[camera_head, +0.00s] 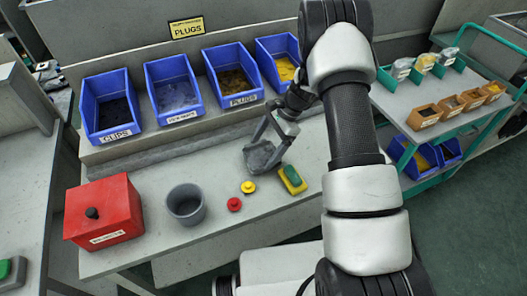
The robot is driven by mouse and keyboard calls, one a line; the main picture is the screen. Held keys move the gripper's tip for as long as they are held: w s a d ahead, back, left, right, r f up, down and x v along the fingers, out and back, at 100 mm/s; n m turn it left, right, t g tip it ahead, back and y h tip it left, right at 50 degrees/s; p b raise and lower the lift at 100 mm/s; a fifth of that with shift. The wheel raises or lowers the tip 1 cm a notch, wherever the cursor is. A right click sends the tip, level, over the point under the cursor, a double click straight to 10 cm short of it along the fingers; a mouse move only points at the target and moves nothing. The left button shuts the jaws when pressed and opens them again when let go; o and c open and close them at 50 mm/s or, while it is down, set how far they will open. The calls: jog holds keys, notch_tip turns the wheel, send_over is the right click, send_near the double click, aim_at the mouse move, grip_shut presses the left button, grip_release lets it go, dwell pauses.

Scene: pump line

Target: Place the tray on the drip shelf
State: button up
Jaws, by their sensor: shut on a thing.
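A small dark grey tray (260,157) is at the middle of the grey workbench, below the blue bins. My gripper (268,148) reaches down to it from the upper right, its fingers shut on the tray. I cannot tell whether the tray touches the bench or hangs just above it. My arm hides part of the bench's right side. No surface in view is clearly marked as the drip shelf.
Several blue bins (109,128) stand along the bench's back ledge. In front are a red box (101,208), a grey cup (186,203), a red knob (234,204), a yellow knob (248,187) and a green-yellow sponge (292,180). A teal cart (412,173) stands right.

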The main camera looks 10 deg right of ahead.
jog(key=shift+f, duration=0.6)
jog(key=shift+f, duration=0.2)
jog(key=o, duration=1)
jog(key=shift+r, duration=0.1)
